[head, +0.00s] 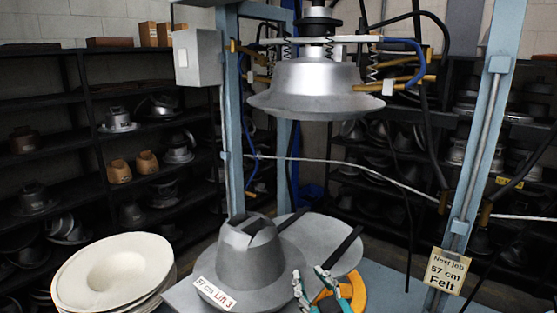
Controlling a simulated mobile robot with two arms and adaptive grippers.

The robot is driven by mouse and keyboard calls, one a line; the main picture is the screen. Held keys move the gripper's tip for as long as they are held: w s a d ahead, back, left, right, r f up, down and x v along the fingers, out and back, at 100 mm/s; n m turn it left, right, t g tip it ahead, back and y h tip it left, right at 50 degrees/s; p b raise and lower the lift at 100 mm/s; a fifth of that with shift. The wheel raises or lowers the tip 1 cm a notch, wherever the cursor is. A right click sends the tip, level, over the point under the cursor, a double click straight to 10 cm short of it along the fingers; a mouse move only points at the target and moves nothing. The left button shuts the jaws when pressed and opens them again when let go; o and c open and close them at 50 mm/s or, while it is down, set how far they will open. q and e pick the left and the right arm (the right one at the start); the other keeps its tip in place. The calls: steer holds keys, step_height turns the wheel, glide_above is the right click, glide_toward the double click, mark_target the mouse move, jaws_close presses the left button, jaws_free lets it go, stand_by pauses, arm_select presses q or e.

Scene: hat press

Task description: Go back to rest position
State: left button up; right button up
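My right gripper (309,272) shows at the bottom centre, with two teal and dark fingers set apart and nothing seen between them. It is just in front of the right side of the grey metal hat-shaped mould (247,255), overlapping its brim in the picture; I cannot tell if they touch. My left gripper is not in view.
The silver upper press die (314,82) hangs above the mould in a blue frame (234,130). A stack of cream felt hats (113,270) is at the lower left. A sign (447,271) hangs at the right. Dark shelves (50,165) with moulds stand behind.

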steer(key=s+d+f+m+g+h, duration=0.1)
steer(key=s+d+f+g+h, duration=0.15)
steer(key=s+d+f, duration=0.4)
steer(key=s+d+f+m+g+h, duration=0.15)
steer(key=s+f+g, duration=0.25)
steer(key=f, duration=0.5)
steer(key=s+d+f+m+g, duration=0.1)
steer(key=s+d+f+g, duration=0.15)
steer(key=s, duration=0.35)
steer(key=s+d+f+g, duration=0.2)
steer(key=s+f, duration=0.2)
steer(key=s, duration=0.2)
steer(key=s+d+f+m+g, duration=0.1)
steer(key=s+d+f+g, duration=0.15)
steer(key=s, duration=0.35)
step_height(320, 180, down, 42)
steer(key=s+a+g+b, duration=0.1)
steer(key=s+b, duration=0.1)
steer(key=b, duration=1.1)
steer(key=s+d+f+b, duration=0.1)
steer(key=s+f+b, duration=0.3)
steer(key=s+f, duration=0.4)
steer(key=s+d+f+g+b, duration=0.1)
steer(key=s+f+b, duration=0.4)
steer(key=f, duration=1)
steer(key=s+d, duration=0.1)
steer(key=s, duration=0.2)
steer(key=shift+n+h, duration=0.3)
steer(key=shift+n, duration=0.05)
